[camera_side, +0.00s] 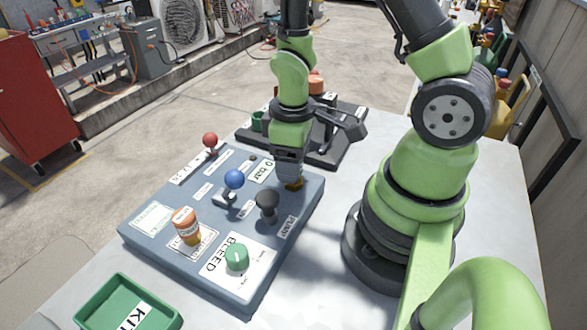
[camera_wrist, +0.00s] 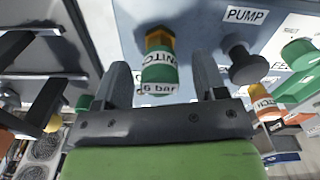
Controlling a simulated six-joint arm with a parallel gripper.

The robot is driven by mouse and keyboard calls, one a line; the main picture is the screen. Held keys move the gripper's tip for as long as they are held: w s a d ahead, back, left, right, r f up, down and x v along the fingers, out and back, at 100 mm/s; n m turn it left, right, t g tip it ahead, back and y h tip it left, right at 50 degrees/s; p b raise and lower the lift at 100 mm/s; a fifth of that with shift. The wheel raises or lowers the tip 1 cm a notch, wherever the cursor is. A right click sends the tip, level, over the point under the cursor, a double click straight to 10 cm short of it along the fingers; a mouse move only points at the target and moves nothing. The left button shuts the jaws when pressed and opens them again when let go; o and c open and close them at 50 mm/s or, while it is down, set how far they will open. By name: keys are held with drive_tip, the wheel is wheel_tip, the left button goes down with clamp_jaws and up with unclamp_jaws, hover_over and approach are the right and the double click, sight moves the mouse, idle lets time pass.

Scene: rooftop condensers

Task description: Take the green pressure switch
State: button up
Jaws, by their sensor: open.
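The green pressure switch (camera_wrist: 158,73) has a brass hex base, a white band and a "6 bar" label. It sits on the blue-grey panel (camera_side: 150,232). In the wrist view it stands between the two fingers of my gripper (camera_wrist: 161,60), with a gap visible on each side. In the side view my gripper (camera_side: 289,168) is over the panel's far right part and hides most of the switch; only its brass base (camera_side: 295,185) shows. My gripper is open and holds nothing.
On the panel stand a black PUMP knob (camera_side: 266,204), a blue-topped lever (camera_side: 233,181), a red-topped lever (camera_side: 210,141), an orange switch (camera_side: 186,222) and a green BLEED knob (camera_side: 236,258). A black rack (camera_side: 327,150) is behind; a green tray (camera_side: 95,296) is front left.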

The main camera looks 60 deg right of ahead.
drive_tip(key=c, duration=1.1)
